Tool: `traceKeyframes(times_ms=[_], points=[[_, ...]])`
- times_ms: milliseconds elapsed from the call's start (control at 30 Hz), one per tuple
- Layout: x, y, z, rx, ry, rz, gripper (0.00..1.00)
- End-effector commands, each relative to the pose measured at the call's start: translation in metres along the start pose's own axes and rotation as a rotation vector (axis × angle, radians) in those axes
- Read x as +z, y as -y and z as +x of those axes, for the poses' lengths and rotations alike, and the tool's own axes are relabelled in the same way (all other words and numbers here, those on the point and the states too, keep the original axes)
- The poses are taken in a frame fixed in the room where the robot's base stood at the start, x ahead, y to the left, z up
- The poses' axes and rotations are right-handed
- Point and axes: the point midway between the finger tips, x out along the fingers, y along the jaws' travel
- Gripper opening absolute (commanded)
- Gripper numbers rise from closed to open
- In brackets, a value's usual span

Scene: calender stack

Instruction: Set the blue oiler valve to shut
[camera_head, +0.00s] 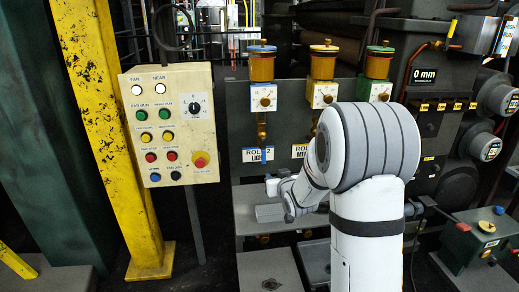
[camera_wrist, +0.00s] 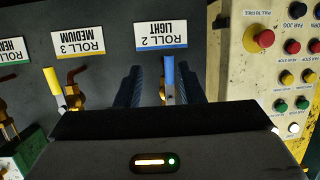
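The blue oiler (camera_head: 262,68), with a blue cap and amber cup, stands on the dark panel in the head view. In the wrist view, which is upside down, its blue valve lever (camera_wrist: 169,78) lies along the picture's vertical beside a brass body (camera_wrist: 162,91), near the ROLL 2 LIGHT label (camera_wrist: 161,35). My gripper (camera_wrist: 159,76) is open, its two dark fingers on either side of the lever. I see no clear contact. Whether the fingertips reach past the lever cannot be told. In the head view, my arm's end is low, below the label.
A yellow-handled valve (camera_wrist: 56,88) is left of my gripper in the wrist view, with another valve beyond it. A control box (camera_head: 170,125) with buttons stands left in the head view. Its red knob (camera_wrist: 264,38) is to the right in the wrist view.

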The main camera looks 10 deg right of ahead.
Motion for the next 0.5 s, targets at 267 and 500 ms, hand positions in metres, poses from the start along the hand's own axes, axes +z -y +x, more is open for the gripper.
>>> traceKeyframes(times_ms=[267,500], points=[[-0.024,0.003,0.032,-0.093,-0.262,0.018,0.35],[-0.031,0.007,0.051,-0.11,-0.304,0.02,0.35]])
